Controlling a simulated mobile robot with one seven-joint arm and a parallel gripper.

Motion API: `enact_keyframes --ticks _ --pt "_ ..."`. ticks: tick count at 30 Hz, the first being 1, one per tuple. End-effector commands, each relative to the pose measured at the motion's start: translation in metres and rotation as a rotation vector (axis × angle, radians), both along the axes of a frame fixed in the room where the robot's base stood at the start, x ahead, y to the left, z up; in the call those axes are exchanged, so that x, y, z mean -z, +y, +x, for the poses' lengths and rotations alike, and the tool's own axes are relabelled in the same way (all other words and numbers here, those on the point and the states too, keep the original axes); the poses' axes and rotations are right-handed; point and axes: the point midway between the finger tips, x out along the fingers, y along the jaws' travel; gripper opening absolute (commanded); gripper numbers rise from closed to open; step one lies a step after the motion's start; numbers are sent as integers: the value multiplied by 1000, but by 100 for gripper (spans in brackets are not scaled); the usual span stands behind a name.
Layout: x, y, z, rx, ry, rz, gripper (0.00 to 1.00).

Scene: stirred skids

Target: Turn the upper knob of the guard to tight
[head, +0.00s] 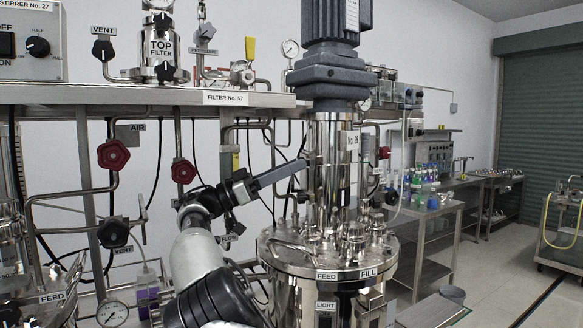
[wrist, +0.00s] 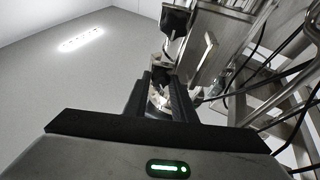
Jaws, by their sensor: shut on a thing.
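The guard (head: 322,150) is a shiny upright metal cylinder below the grey stirrer motor, on the lidded steel vessel in the middle of the head view. My gripper (head: 303,165) reaches in from the left, with its fingers pointing right and slightly up against the guard's left side. In the wrist view the two dark fingers (wrist: 160,100) are closed around a small shiny thing at the guard, which I take for the upper knob. The fingers hide most of the knob, so I cannot read its turn or whether it is tight.
The vessel lid (head: 285,255) below is crowded with fittings. A steel shelf (head: 150,95) with filters and gauges runs behind my arm. Red valve wheels (head: 113,154) and pipes stand at the left. Benches (head: 440,215) and open floor lie to the right.

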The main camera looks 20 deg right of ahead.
Motion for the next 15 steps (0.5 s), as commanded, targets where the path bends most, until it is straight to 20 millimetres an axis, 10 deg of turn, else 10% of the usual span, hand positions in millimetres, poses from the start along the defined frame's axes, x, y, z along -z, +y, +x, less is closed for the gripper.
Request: enact_keyframes --ticks 15 --pt "-5 -1 4 -1 -321 -49 1"
